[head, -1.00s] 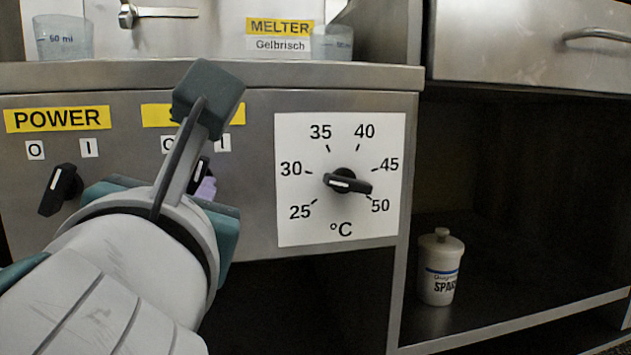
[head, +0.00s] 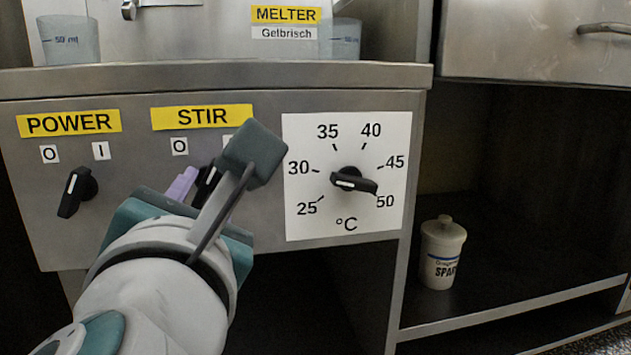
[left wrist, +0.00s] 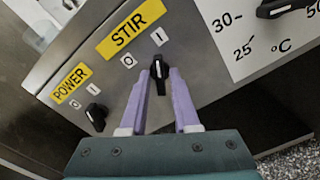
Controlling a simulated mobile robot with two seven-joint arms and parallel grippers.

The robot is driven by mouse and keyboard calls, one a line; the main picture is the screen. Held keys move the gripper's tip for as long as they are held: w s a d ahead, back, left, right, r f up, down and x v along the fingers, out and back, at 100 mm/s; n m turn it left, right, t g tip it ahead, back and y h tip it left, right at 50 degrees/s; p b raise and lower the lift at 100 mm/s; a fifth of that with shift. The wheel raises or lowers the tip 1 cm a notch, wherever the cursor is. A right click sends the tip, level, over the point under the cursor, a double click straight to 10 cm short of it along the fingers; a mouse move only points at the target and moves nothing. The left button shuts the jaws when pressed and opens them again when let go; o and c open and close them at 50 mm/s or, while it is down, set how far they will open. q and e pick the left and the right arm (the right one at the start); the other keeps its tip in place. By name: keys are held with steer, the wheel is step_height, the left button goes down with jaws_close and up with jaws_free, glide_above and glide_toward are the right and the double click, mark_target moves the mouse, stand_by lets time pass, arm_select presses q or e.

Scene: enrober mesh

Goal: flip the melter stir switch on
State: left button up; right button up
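The black stir switch (head: 206,184) is on the steel panel under the yellow STIR label (head: 203,116), with an O mark at left and an I mark mostly hidden by my wrist. In the head view its white line tilts up and to the right. In the left wrist view the stir switch (left wrist: 160,70) lies between the two purple fingertips of my left gripper (left wrist: 159,76). The fingers are apart, one on each side of the knob, with narrow gaps; contact cannot be told. In the head view only part of a purple finger shows. My right gripper is out of view.
The power switch (head: 76,191) is left of the stir switch. Beakers (head: 68,40) stand on the ledge above. A white jar (head: 441,252) stands on the open shelf at right.

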arm_select(q)
steer(key=shift+o, duration=1)
steer(key=p+v, duration=0.2)
steer(key=v, duration=0.8)
